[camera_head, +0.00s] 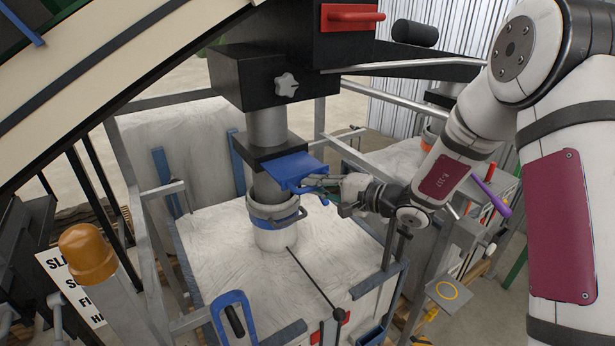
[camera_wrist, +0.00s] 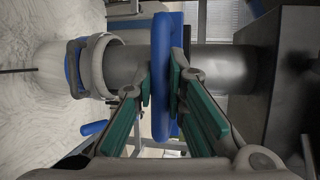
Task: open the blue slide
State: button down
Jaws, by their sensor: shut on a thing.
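The blue slide (camera_head: 293,168) is a flat blue plate sticking out toward the right from a dark collar on the grey down-pipe, under the black box. My gripper (camera_head: 322,187) is at the slide's outer right end. In the wrist view the slide (camera_wrist: 168,45) stands edge-on across the grey pipe, and the green-padded fingers of my gripper (camera_wrist: 161,82) lie on either side of it. My gripper is shut on the slide. How far the plate reaches inside the collar is hidden.
Below the pipe, a clamp ring (camera_head: 274,210) holds a white bag spout over a full white bulk bag (camera_head: 215,255) in a metal frame. A red handle (camera_head: 352,16) is above. An orange dome (camera_head: 87,250) stands front left. Frame rails are close around my arm.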

jog(key=c, duration=1.6)
grip_release()
jog(key=v, duration=1.2)
jog(key=shift+w, duration=0.1)
